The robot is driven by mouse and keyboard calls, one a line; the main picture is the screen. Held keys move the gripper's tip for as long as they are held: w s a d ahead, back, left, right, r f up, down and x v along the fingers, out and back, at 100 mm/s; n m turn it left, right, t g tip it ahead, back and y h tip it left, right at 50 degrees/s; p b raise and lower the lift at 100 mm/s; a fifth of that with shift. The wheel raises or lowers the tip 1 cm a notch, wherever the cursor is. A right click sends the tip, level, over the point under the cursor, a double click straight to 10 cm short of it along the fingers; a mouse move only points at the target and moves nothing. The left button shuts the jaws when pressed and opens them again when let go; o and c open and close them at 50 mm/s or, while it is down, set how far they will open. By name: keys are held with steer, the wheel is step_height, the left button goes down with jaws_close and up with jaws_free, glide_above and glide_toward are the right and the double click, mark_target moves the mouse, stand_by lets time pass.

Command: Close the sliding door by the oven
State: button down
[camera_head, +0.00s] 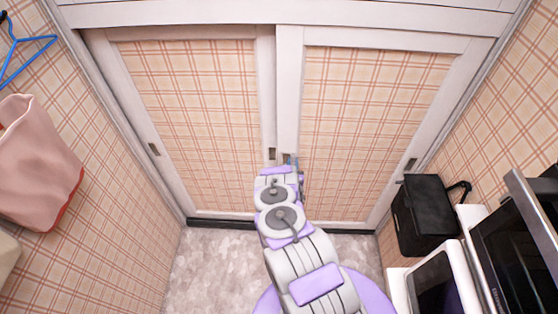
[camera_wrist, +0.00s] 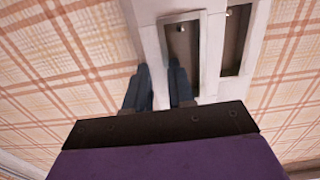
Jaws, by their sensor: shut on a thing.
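Two sliding door panels with white frames and plaid faces stand side by side, the left panel (camera_head: 195,110) and the right panel (camera_head: 365,115). Their frames meet near the middle, and little or no opening shows between them. The right panel is on the side of the oven-like appliance (camera_head: 520,235). My gripper (camera_wrist: 160,88) is at the meeting frames. Its two dark fingers are a little apart, with a white frame edge (camera_wrist: 150,45) between them. One finger lies at the lower end of a recessed handle (camera_wrist: 182,48). The exact contact is partly hidden.
A second recessed handle (camera_wrist: 236,42) is beside the first. A black box-like bag (camera_head: 425,215) hangs at the right, near a white appliance (camera_head: 440,280). A pink bag (camera_head: 35,160) and a blue hanger (camera_head: 25,45) are on the left wall. The floor (camera_head: 205,265) is clear at left.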

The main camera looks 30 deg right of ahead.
steer(key=shift+s+d, duration=0.2)
steer(key=shift+d, duration=0.05)
steer(key=c, duration=1)
jaws_free()
steer(key=shift+d, duration=0.2)
steer(key=shift+o, duration=0.2)
steer(key=shift+a, duration=0.1)
steer(key=shift+s+a+f, duration=0.1)
steer(key=shift+s+a, duration=0.25)
steer(key=shift+s, duration=0.15)
steer(key=b+v, duration=0.1)
steer(key=v, duration=1.5)
steer(key=shift+b, duration=0.35)
